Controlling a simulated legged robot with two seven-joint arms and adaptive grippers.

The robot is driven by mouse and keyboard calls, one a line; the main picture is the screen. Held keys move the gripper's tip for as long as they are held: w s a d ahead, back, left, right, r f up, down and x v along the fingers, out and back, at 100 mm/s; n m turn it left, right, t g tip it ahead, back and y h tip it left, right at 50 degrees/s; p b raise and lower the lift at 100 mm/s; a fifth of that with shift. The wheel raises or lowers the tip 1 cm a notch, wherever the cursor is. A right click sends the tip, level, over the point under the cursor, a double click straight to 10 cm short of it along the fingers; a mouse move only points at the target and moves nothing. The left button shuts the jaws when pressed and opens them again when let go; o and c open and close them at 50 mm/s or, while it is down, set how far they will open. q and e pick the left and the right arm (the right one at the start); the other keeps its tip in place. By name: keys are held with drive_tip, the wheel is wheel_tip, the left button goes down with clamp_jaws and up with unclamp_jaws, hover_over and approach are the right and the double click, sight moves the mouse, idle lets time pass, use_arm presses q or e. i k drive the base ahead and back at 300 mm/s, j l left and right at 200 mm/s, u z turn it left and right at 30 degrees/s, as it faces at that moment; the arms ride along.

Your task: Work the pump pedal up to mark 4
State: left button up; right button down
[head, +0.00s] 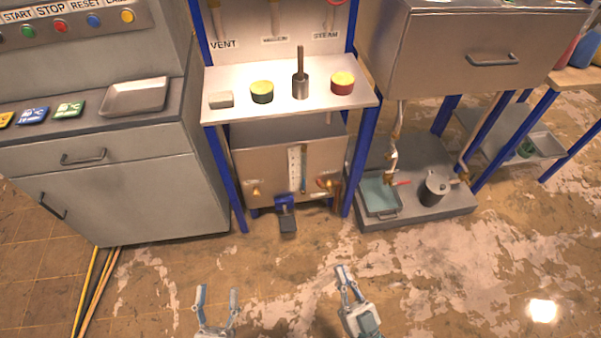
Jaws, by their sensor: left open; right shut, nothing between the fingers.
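The pump pedal (287,222) is a dark foot plate on a blue bracket, low at the front of a metal tank (270,170) under the blue-framed bench. A pale upright gauge strip (294,168) is on the tank's front; its marks are too small to read. My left gripper (218,292) is open and empty at the bottom of the view, nearer to me than the pedal and to its left. My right gripper (346,277) is shut and empty, nearer to me than the pedal and to its right. Neither gripper touches the pedal.
The bench top (225,78) holds a grey block, two round tins and a handled weight. A grey cabinet (130,190) stands left. A low platform (420,214) with a teal tray (380,196) and a metal pot (434,188) stands right. The floor before the pedal is clear.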

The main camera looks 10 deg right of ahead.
sight(287, 223)
drive_tip(key=i+j+u, duration=0.25)
drive_tip(key=i, duration=0.35)
drive_tip(key=i+u, duration=0.2)
drive_tip(key=i, duration=0.4)
